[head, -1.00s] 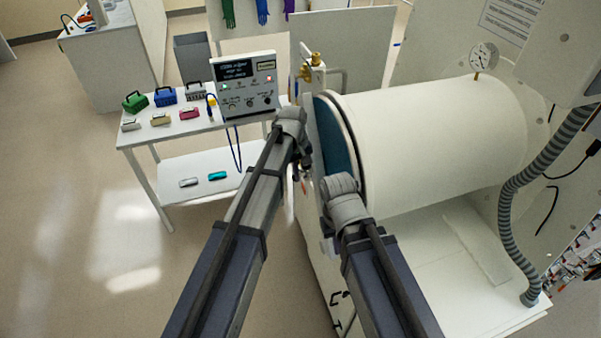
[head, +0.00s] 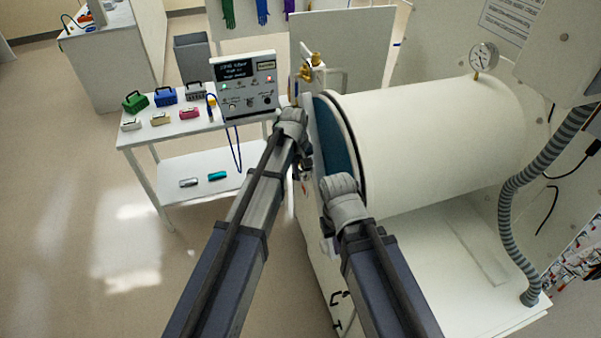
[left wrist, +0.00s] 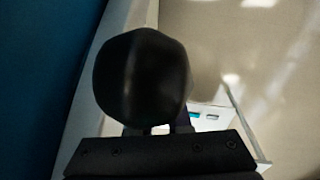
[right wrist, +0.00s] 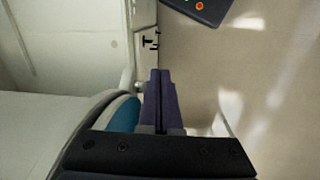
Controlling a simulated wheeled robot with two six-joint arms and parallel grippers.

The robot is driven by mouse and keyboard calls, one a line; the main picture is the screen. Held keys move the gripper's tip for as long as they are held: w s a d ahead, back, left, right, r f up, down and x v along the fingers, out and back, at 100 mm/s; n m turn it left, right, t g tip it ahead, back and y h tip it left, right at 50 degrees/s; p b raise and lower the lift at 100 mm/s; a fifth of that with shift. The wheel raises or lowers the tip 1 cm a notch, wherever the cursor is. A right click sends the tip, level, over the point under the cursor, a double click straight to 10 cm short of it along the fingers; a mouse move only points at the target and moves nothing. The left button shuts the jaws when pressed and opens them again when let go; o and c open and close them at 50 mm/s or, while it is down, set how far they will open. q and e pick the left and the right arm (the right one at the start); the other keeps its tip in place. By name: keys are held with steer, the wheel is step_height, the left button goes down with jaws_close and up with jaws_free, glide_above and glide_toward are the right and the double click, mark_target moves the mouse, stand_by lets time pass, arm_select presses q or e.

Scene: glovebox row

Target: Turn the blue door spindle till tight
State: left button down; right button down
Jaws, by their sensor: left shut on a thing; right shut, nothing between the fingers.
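The blue door (head: 335,140) closes the near end of the large white cylinder (head: 430,130), and its face is seen edge-on. My left gripper (head: 304,170) is in front of the door. In the left wrist view it is shut on a round black knob (left wrist: 142,75), beside the dark blue door face (left wrist: 35,80). The rest of the spindle is hidden by the knob and my arm. My right gripper (head: 327,235) is low by the door's near edge. In the right wrist view its fingers (right wrist: 160,100) are shut and empty, beside the blue door edge (right wrist: 125,113).
A white side table (head: 150,138) at left carries small coloured cases and a control box (head: 245,85) with a lit display. A brass valve (head: 312,65) stands above the door and a gauge (head: 484,55) tops the cylinder. Open floor (head: 70,230) lies left.

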arm_select(q)
steer(key=shift+s+f+t, duration=0.1)
steer(key=shift+s+t, duration=0.15)
steer(key=shift+t, duration=0.25)
steer(key=shift+t+y+b, duration=0.6)
steer(key=shift+t+b, duration=0.2)
steer(key=shift+t, duration=0.2)
steer(key=shift+w+t+y+b, duration=0.15)
steer(key=shift+t+y+b, duration=0.25)
steer(key=shift+t+b, duration=0.55)
steer(key=shift+w+t, duration=0.1)
steer(key=shift+t, duration=0.35)
steer(key=c, duration=0.9)
jaws_free()
steer(key=shift+w+r, duration=0.1)
steer(key=shift+r, duration=0.1)
steer(key=shift+o, duration=0.2)
steer(key=shift+r, duration=0.1)
